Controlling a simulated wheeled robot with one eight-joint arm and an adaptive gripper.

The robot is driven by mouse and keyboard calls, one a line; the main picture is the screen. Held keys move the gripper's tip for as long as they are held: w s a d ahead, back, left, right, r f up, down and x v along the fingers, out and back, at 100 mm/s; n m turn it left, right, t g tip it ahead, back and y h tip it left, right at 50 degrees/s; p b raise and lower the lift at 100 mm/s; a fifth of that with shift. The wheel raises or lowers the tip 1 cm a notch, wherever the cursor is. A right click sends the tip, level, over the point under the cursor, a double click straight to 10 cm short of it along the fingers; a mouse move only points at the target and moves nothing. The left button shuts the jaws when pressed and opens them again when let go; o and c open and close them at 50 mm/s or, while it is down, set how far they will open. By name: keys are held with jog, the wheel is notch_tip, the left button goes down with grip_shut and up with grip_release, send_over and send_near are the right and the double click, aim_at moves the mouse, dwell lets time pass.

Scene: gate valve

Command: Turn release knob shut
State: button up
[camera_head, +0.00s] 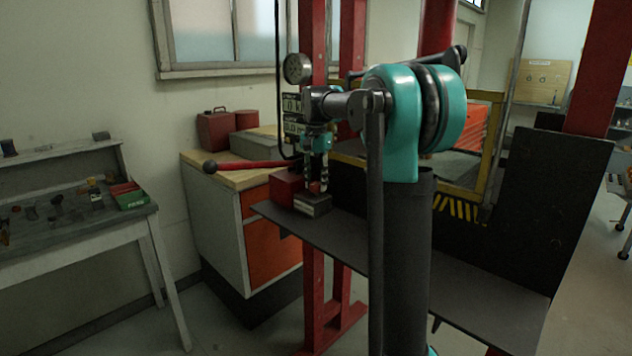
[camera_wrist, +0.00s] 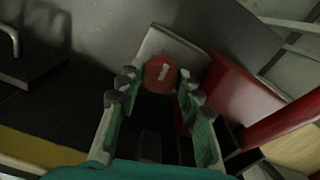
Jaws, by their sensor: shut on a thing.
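The release knob (camera_wrist: 158,76) is a round red disc with a pale bar across it, seen in the wrist view between my fingertips. My gripper (camera_wrist: 157,90) has its teal and grey fingers on both sides of the knob and is shut on it. In the head view my gripper (camera_head: 318,180) points down beside the red pump body (camera_head: 284,190). The knob itself is hidden there behind my gripper and arm. A pale metal block (camera_head: 313,205) lies at the gripper's foot on the dark press table.
A red lever with a black ball end (camera_head: 210,166) sticks out leftward from the pump. A round gauge (camera_head: 298,68) stands above. The dark press table (camera_head: 480,290) is mostly clear to the right. A wooden-topped cabinet (camera_head: 215,215) and workbench (camera_head: 70,225) stand left.

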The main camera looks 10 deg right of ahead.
aim_at(316, 183)
jog(key=shift+m, duration=0.5)
jog(key=o, duration=0.9)
jog(key=shift+c, duration=0.2)
notch_tip(316, 183, up, 12)
dwell(0.4)
